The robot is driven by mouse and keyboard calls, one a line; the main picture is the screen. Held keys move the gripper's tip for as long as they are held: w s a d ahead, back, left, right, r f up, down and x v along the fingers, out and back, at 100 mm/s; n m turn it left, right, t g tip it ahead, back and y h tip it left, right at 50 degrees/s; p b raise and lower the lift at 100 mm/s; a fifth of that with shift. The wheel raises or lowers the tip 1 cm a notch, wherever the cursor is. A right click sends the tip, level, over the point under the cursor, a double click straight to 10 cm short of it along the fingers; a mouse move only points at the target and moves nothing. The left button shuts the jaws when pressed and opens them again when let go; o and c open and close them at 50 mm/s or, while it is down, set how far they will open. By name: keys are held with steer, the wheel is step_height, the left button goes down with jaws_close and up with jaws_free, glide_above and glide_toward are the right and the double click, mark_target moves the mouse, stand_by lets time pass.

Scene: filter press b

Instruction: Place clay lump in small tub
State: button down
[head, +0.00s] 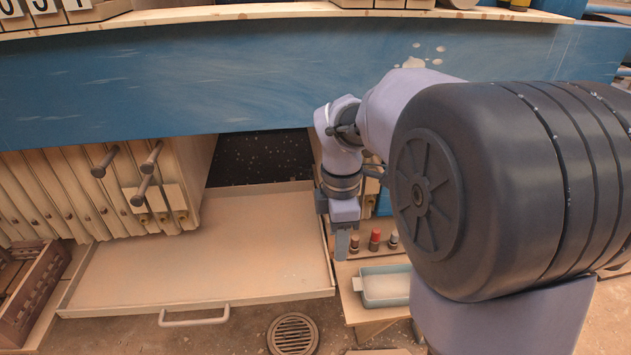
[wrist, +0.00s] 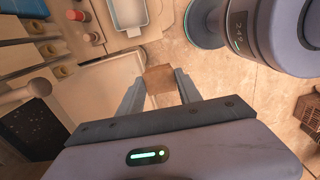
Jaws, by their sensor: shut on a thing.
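The clay lump (wrist: 160,78) is a small brown block between my fingertips in the wrist view. My gripper (wrist: 159,88) is shut on it, one finger on each side. In the head view my gripper (head: 341,245) points down near the right edge of the large tray; I cannot make out the lump there. The small tub (head: 386,287) is a pale blue-grey rectangular pan on a low wooden stand, right of and below my gripper in the picture. It also shows at the top of the wrist view (wrist: 129,13), apart from the lump, and looks empty.
Several small bottles (head: 375,240) stand behind the tub. A wide beige tray (head: 220,260) with a front handle lies left of my gripper. A blue beam (head: 200,85) crosses above. A round drain (head: 292,334) is in the floor. A wooden crate (head: 30,290) is far left.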

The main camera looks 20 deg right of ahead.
steer(key=w+d+f, duration=0.2)
steer(key=d+f, duration=0.6)
steer(key=d, duration=0.1)
glide_toward(391, 289)
step_height(391, 289, down, 6)
steer(key=b, duration=0.5)
steer(key=shift+s+b, duration=0.15)
steer(key=shift+b, duration=0.15)
steer(key=shift+r, duration=0.1)
steer(key=c, duration=0.8)
jaws_free()
